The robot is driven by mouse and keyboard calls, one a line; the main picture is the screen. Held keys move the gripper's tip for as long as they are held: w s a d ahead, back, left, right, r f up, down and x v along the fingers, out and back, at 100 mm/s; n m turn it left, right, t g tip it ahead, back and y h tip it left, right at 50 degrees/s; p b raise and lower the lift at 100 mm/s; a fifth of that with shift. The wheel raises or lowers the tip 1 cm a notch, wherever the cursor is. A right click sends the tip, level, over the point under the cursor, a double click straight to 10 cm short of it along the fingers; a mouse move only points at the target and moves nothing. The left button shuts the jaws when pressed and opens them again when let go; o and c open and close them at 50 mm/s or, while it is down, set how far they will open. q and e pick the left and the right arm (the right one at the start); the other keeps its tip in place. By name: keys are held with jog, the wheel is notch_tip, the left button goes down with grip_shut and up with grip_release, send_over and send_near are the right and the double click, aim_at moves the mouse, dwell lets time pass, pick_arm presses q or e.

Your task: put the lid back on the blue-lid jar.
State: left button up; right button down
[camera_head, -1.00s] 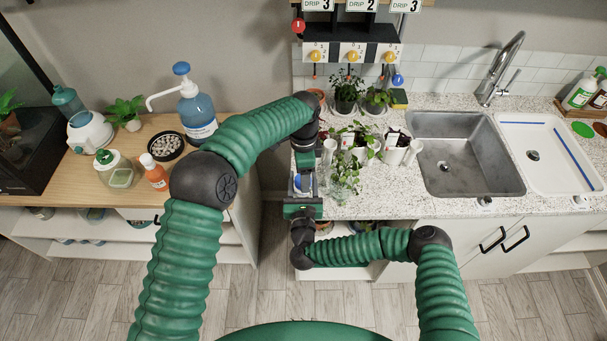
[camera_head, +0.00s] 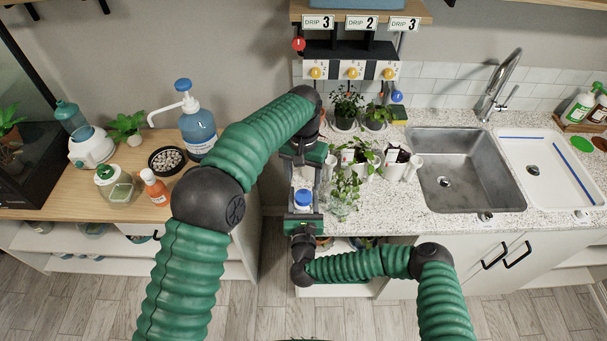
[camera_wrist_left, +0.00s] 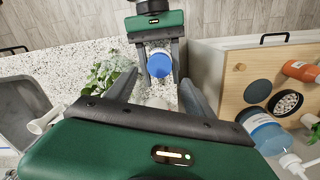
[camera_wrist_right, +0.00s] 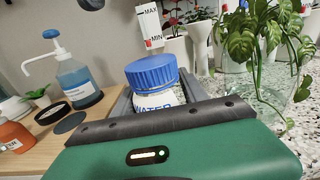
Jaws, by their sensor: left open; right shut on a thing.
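The jar (camera_wrist_right: 160,97), labelled "WATER", stands between the fingers of my right gripper (camera_head: 303,207), which is shut on it. Its blue lid (camera_wrist_right: 152,72) sits on top and looks level in the right wrist view. The lid also shows in the head view (camera_head: 303,197) and in the left wrist view (camera_wrist_left: 159,68). My left gripper (camera_wrist_left: 160,86) is open and empty. Its fingers point toward the lid, with a gap between them and it. Whether the lid is fully seated is too small to tell.
Leafy plants (camera_head: 347,190) stand in glass and white pots close to the right of the grippers. The sink (camera_head: 465,170) is farther right. A wooden counter on the left holds a pump bottle (camera_head: 197,125), a pebble dish (camera_head: 167,160) and an orange bottle (camera_head: 154,187).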

aim_at(304, 195)
pick_arm(q)
jog(key=n, duration=0.2)
jog(key=r+n, duration=0.1)
jog(key=n, duration=0.1)
jog(key=shift+f, duration=4.05)
grip_shut()
jog(key=shift+m, duration=0.4)
jog(key=shift+o, duration=0.8)
grip_release()
